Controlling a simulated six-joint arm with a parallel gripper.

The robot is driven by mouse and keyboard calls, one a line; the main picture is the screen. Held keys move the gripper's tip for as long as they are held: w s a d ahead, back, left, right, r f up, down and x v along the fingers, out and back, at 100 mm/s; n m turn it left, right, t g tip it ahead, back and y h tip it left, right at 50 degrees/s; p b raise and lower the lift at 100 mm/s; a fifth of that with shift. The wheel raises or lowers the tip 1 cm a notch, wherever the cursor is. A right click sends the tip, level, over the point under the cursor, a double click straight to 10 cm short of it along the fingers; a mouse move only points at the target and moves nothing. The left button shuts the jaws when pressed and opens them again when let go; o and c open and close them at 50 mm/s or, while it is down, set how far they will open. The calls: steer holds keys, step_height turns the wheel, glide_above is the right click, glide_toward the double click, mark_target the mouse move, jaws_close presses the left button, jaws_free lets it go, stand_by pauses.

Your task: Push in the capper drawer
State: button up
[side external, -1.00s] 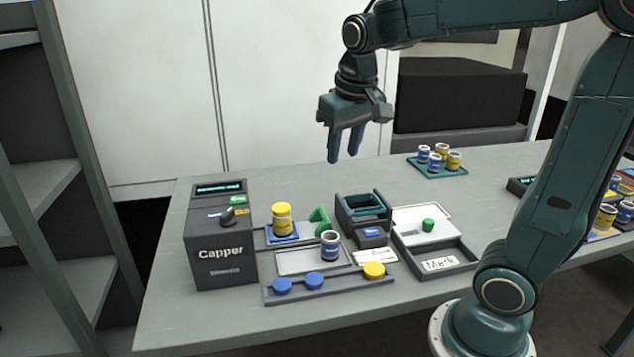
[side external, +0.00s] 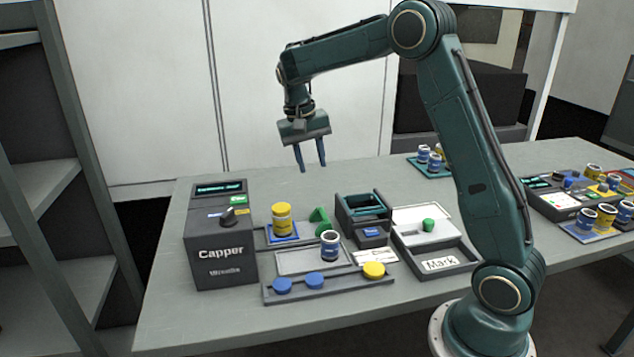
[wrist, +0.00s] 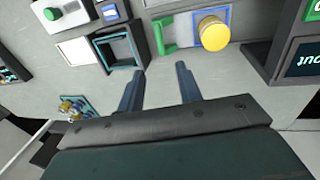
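The capper (side external: 220,240) is a dark box at the left of the table, labelled "Capper" with a lit display. Its drawer (side external: 262,240) sticks out on the right, with a blue-edged square and a green handle (side external: 320,222) at the outer end. A yellow jar (side external: 282,222) stands upright on the square; from above it shows in the wrist view (wrist: 213,34). My gripper (side external: 311,168) is open and empty, above and behind the drawer, apart from everything. In the wrist view, its fingers point towards the green handle (wrist: 167,37).
An open dark box (side external: 362,207) stands right of the handle. In front are a white-labelled jar (side external: 330,245) and a rack (side external: 330,286) with blue and yellow caps. A "Mark" tray (side external: 462,262) lies further right. The table behind the drawer is clear.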

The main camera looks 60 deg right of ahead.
mark_target(323, 212)
steer(key=shift+d+f, duration=0.1)
steer(key=shift+f, duration=0.15)
steer(key=f, duration=0.4)
steer(key=s+d+f, duration=0.1)
steer(key=f, duration=0.4)
steer(key=d+f, duration=0.1)
steer(key=f, duration=0.3)
steer(key=shift+s+f, duration=0.15)
steer(key=shift+s, duration=0.25)
jaws_close()
